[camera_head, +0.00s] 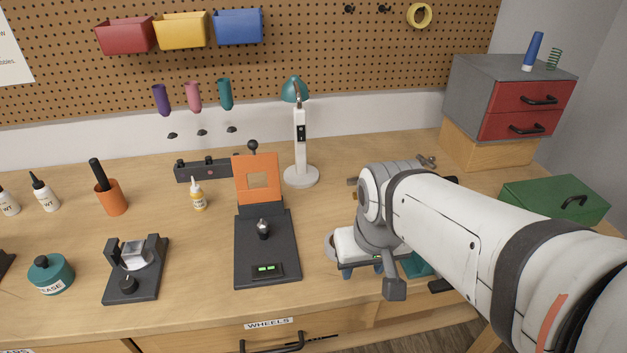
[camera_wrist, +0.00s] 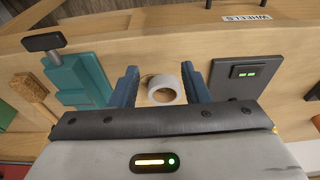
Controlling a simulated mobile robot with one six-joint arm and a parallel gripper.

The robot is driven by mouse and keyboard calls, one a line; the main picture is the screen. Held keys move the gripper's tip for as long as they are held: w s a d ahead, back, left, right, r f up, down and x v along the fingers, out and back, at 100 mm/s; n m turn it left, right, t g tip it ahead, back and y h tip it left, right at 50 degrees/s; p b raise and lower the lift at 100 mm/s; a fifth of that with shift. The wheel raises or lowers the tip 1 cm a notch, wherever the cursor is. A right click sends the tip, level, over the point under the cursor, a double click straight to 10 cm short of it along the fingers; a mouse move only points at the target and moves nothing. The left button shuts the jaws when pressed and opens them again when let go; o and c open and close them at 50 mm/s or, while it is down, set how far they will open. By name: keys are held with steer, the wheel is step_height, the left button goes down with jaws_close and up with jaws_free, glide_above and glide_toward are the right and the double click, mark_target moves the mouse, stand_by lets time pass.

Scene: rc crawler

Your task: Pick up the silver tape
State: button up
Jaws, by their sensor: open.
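The silver tape (camera_wrist: 164,89) is a small pale grey-white ring in the wrist view. It lies on the wooden bench top between the two blue fingers of my gripper (camera_wrist: 165,86). The fingers are open, with a gap on each side of the tape. In the head view my gripper (camera_head: 362,270) points down over the front part of the bench.
A dark fixture with a green display (camera_wrist: 245,80) stands right of my gripper in the wrist view, and a teal tool (camera_wrist: 78,80) stands left. A drawer labelled WHEELS (camera_head: 268,323) is in the bench front. A green box (camera_head: 555,202) sits at the right.

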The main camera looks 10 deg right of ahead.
steer(key=shift+o, duration=0.7)
steer(key=shift+w+r+n, duration=0.1)
steer(key=shift+w+n, duration=0.2)
steer(key=shift+w, duration=0.15)
steer(key=o, duration=0.9)
steer(key=w+n+g, duration=0.1)
steer(key=w+n, duration=0.1)
steer(key=w, duration=0.2)
steer(key=w+f+n, duration=0.1)
steer(key=w+n, duration=0.1)
steer(key=w, duration=0.2)
steer(key=w+n+g, duration=0.1)
steer(key=w+n, duration=0.2)
steer(key=w, duration=0.1)
steer(key=shift+d+f+g+p, duration=0.1)
steer(key=shift+f+g+p, duration=0.2)
steer(key=shift+c, duration=0.2)
steer(key=shift+w+a+f, duration=0.1)
steer(key=shift+w+f, duration=0.05)
steer(key=shift+f, duration=1.15)
steer(key=shift+w+a+f, duration=0.1)
steer(key=shift+w+f, duration=0.1)
steer(key=shift+f, duration=1.15)
steer(key=shift+w+f, duration=0.15)
steer(key=shift+f, duration=1.15)
